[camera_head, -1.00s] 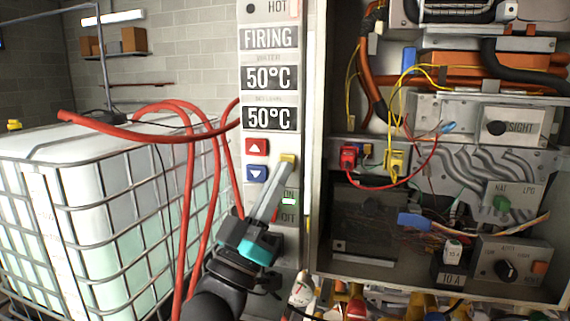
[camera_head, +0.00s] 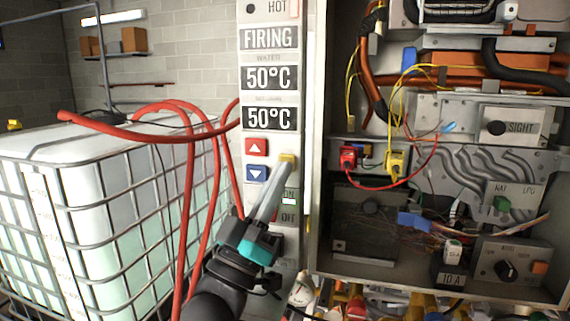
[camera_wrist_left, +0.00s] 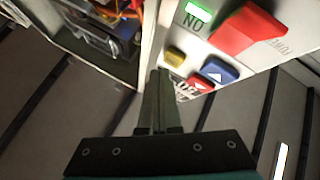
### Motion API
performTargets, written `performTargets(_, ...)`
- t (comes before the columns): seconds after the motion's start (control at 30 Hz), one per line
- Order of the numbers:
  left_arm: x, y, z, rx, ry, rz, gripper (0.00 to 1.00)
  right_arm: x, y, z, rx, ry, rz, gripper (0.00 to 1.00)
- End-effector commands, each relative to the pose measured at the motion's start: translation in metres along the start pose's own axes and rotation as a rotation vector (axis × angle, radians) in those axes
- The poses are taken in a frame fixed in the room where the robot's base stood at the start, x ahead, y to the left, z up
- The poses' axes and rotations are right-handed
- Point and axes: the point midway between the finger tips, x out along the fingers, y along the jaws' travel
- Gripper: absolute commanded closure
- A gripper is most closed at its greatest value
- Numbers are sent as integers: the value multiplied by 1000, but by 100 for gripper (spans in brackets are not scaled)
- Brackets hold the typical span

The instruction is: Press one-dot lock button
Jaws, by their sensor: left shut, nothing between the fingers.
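The heater's control panel (camera_head: 270,140) is a tall white strip. A small yellow button (camera_head: 287,159) sits right of the red up-arrow button (camera_head: 257,147) and blue down-arrow button (camera_head: 257,173). The yellow button also shows in the left wrist view (camera_wrist_left: 175,54); no dot mark is readable on it. My left gripper (camera_head: 284,169) is shut and empty, its fingertips overlapping the yellow button's lower edge. In the left wrist view its tips (camera_wrist_left: 157,72) are just beside the button; I cannot tell whether they touch. My right gripper is out of view.
A green ON light (camera_head: 289,201) is lit below the yellow button. A red rocker (camera_wrist_left: 246,30) shows in the wrist view. Right of the panel is an open cabinet (camera_head: 317,200) with wires. At left, red hoses (camera_head: 188,215) hang by a caged tank (camera_head: 85,210).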

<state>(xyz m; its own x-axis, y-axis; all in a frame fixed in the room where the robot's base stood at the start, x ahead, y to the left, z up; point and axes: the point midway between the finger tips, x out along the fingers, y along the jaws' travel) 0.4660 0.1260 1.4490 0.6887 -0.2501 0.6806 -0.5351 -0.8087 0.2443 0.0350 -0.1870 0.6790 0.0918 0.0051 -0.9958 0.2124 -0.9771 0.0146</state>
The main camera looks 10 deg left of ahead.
Motion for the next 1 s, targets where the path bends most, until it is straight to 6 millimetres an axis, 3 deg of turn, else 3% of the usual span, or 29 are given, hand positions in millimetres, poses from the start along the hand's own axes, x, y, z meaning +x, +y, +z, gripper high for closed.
performTargets(1.0, 6, -5, 5, 0, 0, 0, 100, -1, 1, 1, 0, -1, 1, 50)
